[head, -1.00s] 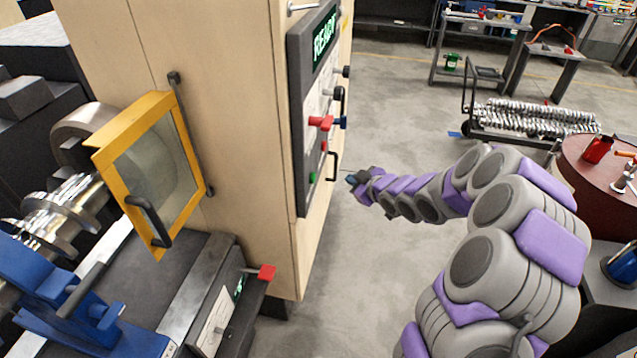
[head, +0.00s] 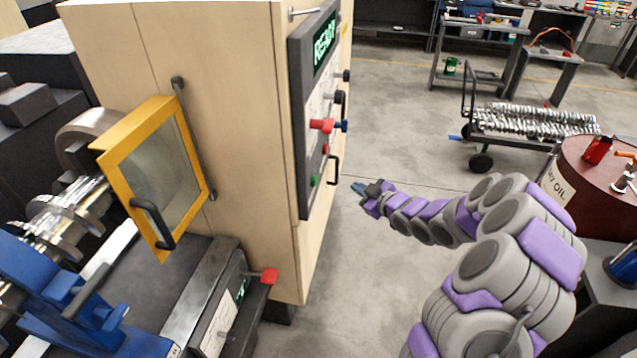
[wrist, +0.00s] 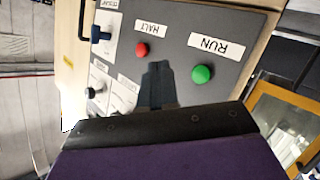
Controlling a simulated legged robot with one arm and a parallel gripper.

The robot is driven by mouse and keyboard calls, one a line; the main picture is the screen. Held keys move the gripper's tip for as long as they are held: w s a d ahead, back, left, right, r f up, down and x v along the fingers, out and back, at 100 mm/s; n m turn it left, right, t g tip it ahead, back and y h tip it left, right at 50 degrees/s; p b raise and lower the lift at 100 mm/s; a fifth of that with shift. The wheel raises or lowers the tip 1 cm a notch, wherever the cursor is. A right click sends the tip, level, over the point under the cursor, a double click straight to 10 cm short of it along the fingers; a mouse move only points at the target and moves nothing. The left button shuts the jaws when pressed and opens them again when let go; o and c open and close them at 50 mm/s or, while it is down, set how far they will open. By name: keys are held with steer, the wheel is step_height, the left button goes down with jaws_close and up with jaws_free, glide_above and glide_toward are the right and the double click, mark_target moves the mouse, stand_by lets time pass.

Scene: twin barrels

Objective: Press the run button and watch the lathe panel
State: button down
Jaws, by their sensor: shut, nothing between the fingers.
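The lathe panel (head: 307,160) is a dark upright board on the wooden cabinet's side. Its green-lit screen (head: 325,44) reads READY. The green run button (head: 315,181) sits low on the panel, with the red halt button (head: 325,149) above it. In the wrist view the green button (wrist: 203,74) is beside the RUN label and the red button (wrist: 142,49) beside HALT. My gripper (head: 357,187) is shut and empty, to the right of the panel and apart from it in the head view.
Red and blue knobs (head: 322,126) and a black handle (head: 334,170) stick out from the panel. A yellow-framed guard door (head: 160,180) stands over the lathe at left. A cart of metal parts (head: 535,118) and an oil drum (head: 585,190) stand at right. Floor between is clear.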

mark_target(314, 181)
steer(key=w+a+b, duration=0.2)
steer(key=a+b, duration=0.3)
steer(key=a, duration=0.3)
steer(key=shift+w, duration=0.25)
steer(key=shift+a, duration=0.25)
stand_by(1.6)
steer(key=shift+a, duration=0.25)
